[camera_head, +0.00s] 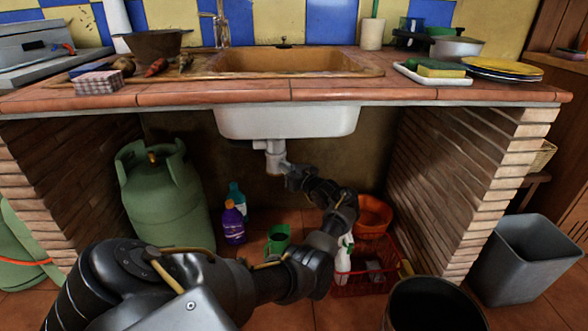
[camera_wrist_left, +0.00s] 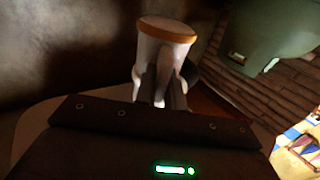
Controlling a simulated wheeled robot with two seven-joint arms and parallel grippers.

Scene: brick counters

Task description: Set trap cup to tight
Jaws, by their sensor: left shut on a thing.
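The white trap cup (camera_head: 277,168) hangs on the drain pipe under the white sink basin (camera_head: 290,121). In the left wrist view the trap cup (camera_wrist_left: 163,50) shows as a pale body with an orange-brown rim at its end. My left gripper (camera_head: 285,174) reaches in under the sink from the lower right of the cup. In the left wrist view its dark fingers (camera_wrist_left: 160,88) are shut on the cup. The fingers and the dim light hide part of the cup, and I cannot tell how tight it is. My right gripper is not in view.
A green gas cylinder (camera_head: 164,195) stands left under the counter. A purple bottle (camera_head: 233,223), a green mug (camera_head: 278,240), a red basket (camera_head: 365,275) and an orange bucket (camera_head: 374,215) stand on the floor. Brick walls (camera_head: 455,180) bound both sides.

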